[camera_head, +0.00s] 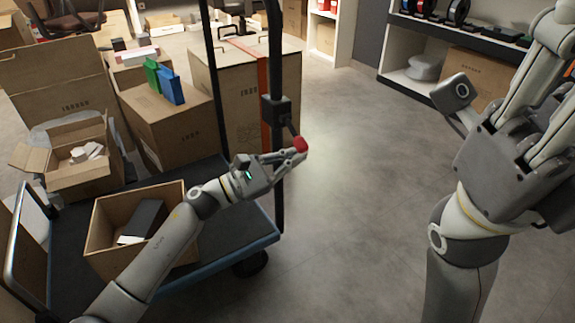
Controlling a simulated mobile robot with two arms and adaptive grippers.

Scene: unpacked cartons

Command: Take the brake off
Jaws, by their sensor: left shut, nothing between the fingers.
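The brake lever is a short dark arm with a red knob (300,144), on a dark bracket (277,110) on the cart's black upright post. My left gripper (287,157) reaches in from the left and is shut and empty. Its fingertips are right at the lower left side of the red knob; I cannot tell whether they touch it. My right gripper (505,62) is large in the right foreground, with its fingers spread apart and empty, far from the lever.
The blue-edged cart deck (225,252) carries an open carton (107,255) with a dark item inside, partly behind my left arm. Cartons (172,118) stand behind, one with green and blue binders (160,82). Shelves (415,88) line the back right. The grey floor at centre is clear.

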